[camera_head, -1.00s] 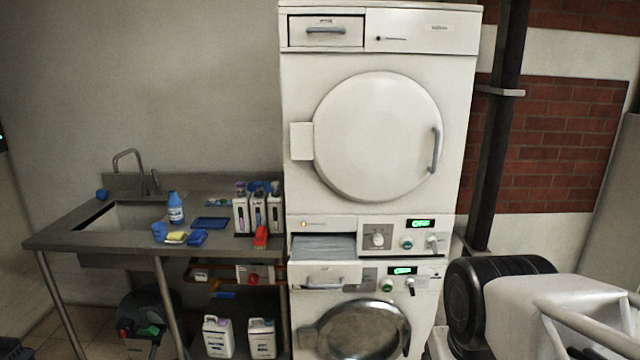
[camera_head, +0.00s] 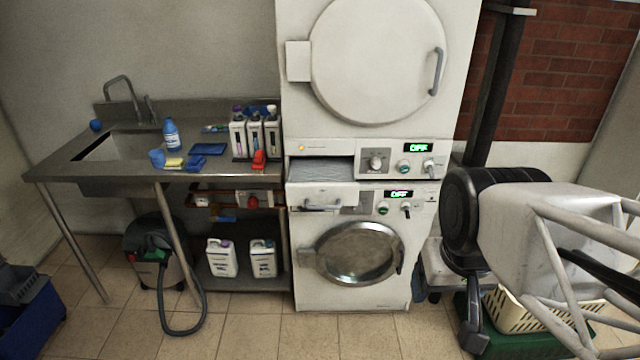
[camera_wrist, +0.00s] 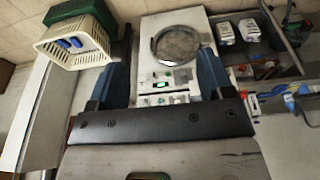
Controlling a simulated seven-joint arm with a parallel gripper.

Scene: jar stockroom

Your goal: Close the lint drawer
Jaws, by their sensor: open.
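The lint drawer (camera_head: 322,197) is pulled out of the lower front of the white dryer (camera_head: 320,147), just above the washer. Its white front has a grey bar handle, and its grey top surface shows behind the front. My gripper (camera_wrist: 165,48) shows in the wrist view with its two dark blue fingers wide apart and nothing between them. The washer's round door and a lit green display show between and beyond the fingers. The drawer is not clearly visible in the wrist view. In the head view my arm is at the right, apart from the drawer.
A steel sink table (camera_head: 200,177) with bottles and cloths stands left of the machines. White jugs (camera_head: 221,258) are on its lower shelf, with a vacuum (camera_head: 157,250) beside them. A cream basket (camera_head: 540,308) is below my arm. The tiled floor before the washer is clear.

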